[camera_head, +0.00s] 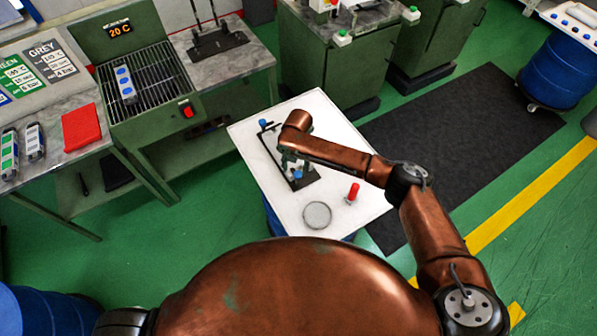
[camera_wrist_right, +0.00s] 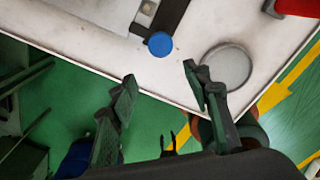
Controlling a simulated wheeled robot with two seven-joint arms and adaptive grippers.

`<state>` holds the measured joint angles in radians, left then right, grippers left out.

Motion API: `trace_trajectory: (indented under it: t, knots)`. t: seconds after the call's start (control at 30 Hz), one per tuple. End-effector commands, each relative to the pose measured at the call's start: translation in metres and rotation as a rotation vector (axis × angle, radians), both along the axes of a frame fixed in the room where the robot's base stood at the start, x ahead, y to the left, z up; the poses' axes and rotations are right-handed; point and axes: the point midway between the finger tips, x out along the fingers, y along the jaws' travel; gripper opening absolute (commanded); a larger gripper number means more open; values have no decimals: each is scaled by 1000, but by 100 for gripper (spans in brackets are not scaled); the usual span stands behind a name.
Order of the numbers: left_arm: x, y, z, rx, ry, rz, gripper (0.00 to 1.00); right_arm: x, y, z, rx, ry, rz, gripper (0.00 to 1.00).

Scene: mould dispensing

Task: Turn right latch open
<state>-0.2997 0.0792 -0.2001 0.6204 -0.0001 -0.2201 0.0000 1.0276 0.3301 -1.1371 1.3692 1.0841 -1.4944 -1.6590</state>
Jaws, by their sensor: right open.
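A black mould fixture (camera_head: 307,181) lies on the white tabletop (camera_head: 262,172), partly hidden under my right gripper. It has a blue latch knob at its far end (camera_head: 263,123) and another blue latch knob at its near end (camera_head: 297,174). My right gripper (camera_head: 290,164) hangs over the near part of the fixture. In the right wrist view, one blue knob (camera_wrist_right: 160,44) shows just beyond the gap between the fingertips. The right gripper (camera_wrist_right: 160,73) is open, with nothing between its fingers. My left gripper is in neither view.
A grey round disc (camera_head: 317,214) and a red-topped object (camera_head: 353,191) stand on the tabletop near the fixture. A green grill bench (camera_head: 150,80) stands to the left. A red block (camera_head: 81,128) lies on the grey bench. A dark mat (camera_head: 465,150) covers floor to the right.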

Motion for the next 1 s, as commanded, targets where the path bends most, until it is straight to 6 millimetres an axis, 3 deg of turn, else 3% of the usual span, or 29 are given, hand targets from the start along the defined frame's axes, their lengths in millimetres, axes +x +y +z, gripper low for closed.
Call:
trace_trajectory:
  t: [0.1,0.23,0.7,1.0]
  knots:
    - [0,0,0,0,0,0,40,18,-10,13,-37,-14,54,44]
    - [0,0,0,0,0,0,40,22,-13,12,-48,-15,73,44]
    - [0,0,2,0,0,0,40,21,-12,-53,-46,-14,70,44]
    - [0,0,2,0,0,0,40,22,-13,-62,-46,-16,71,44]
